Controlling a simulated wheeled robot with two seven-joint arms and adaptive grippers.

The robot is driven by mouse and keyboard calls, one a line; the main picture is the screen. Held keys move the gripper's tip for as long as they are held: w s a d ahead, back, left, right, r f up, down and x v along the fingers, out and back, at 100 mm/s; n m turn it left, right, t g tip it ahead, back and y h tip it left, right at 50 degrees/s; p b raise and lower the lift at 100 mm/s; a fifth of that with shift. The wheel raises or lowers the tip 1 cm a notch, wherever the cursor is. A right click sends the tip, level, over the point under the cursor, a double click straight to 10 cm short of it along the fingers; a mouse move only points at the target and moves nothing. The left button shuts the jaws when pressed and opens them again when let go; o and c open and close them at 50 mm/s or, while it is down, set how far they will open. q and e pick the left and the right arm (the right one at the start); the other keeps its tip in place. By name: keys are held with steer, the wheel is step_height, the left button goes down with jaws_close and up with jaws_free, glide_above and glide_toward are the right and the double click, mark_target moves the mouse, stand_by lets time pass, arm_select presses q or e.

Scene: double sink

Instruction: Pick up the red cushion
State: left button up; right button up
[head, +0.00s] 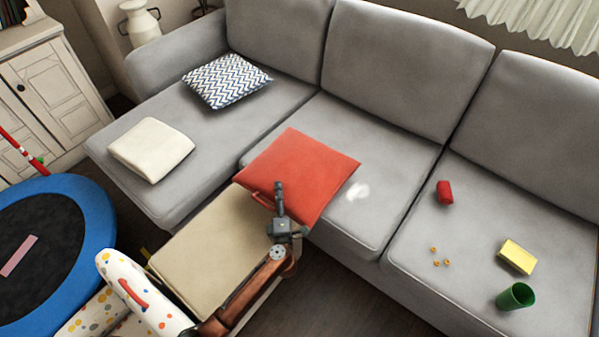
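The red cushion (308,172) lies at the front of the sofa's middle seat. Its near part extends past the seat's front edge, next to the beige box-like seat. My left gripper (279,190) is over the cushion's near part and hides some of it. Its fingers point away from me and look narrow, seen edge-on. I cannot tell whether they are open or shut, or whether they touch the cushion. My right gripper is not in view.
The grey sofa (395,130) holds a white cushion (152,149), a zigzag-patterned cushion (227,81), a red can-like object (444,192), a yellow block (517,256) and a green cup (515,297). The beige seat (205,255) stands in front. A blue-rimmed trampoline (95,215) is at left.

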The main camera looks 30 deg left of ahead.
arm_select(q)
steer(key=shift+c, duration=0.4)
steer(key=c, duration=2)
steer(key=shift+r, duration=0.1)
steer(key=shift+c, duration=0.6)
